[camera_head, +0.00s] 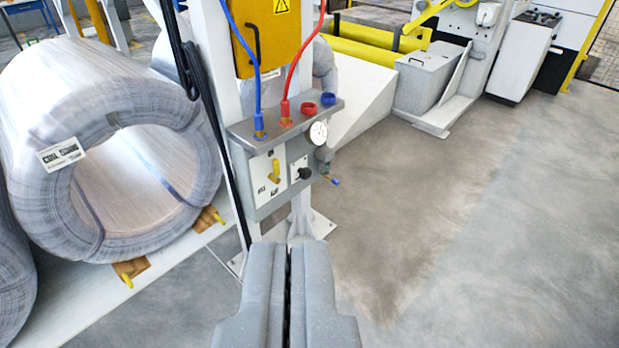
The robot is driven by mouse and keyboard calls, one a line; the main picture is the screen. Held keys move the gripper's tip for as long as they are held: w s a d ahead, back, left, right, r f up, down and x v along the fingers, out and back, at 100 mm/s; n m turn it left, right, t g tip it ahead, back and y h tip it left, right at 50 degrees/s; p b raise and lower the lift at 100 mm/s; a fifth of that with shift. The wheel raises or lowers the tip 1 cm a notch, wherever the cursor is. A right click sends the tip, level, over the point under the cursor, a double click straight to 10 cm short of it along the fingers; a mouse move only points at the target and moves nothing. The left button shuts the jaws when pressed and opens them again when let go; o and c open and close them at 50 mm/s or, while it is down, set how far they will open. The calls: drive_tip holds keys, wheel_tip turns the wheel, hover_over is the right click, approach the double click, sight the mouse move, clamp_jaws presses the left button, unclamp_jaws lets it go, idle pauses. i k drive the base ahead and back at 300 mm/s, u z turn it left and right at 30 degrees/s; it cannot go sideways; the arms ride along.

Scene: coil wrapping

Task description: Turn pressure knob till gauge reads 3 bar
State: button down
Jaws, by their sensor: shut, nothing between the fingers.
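A grey control box (282,190) is fixed to a white post in the middle of the view. A round white gauge (318,133) sits at its upper right; its needle is too small to read. A black knob (304,173) sticks out of the box's front, below and left of the gauge. A yellow lever (273,171) is left of the knob. My gripper (289,248) is shut and empty, below and in front of the box, apart from the knob.
A blue hose (246,62) and a red hose (301,60) rise from the box top. A large wrapped coil (110,150) lies at the left on a pale rack. A yellow roller machine (370,58) stands behind. The floor at the right is clear.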

sight(304, 173)
drive_tip(key=z, duration=0.5)
drive_tip(key=i, duration=1.95)
drive_tip(key=u, duration=0.25)
